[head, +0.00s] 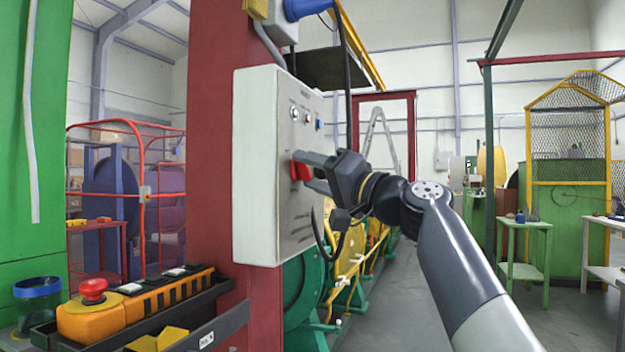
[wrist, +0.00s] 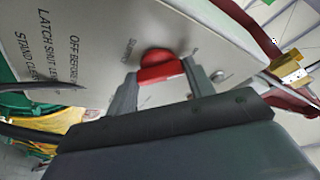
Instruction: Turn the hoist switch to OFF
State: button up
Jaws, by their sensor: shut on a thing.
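The hoist switch (head: 300,172) is a red rotary handle on the face of a pale grey control box (head: 262,120), which is fixed to a dark red column. My gripper (head: 312,172) reaches in from the right and is shut on the red handle. The fingers also show in the wrist view (wrist: 160,88), one on each side of the handle. Part of the handle is hidden by the fingers in the head view.
Above the switch the box carries small round knobs (head: 295,114) and a blue piece (head: 318,124). A black cable hangs beside the box. A tray (head: 215,325) with an orange pendant (head: 90,318) and red button stands at lower left.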

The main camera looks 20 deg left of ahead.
jog(key=shift+f, duration=0.1)
dwell(0.3)
jog(key=o, duration=1)
jog(key=b+v, duration=0.2)
jog(key=v, duration=0.8)
jog(key=shift+s+d+b, duration=0.1)
jog(key=shift+d+b, duration=0.25)
jog(key=p+x, duration=0.3)
jog(key=x, duration=0.8)
jog(key=shift+d+f, duration=0.1)
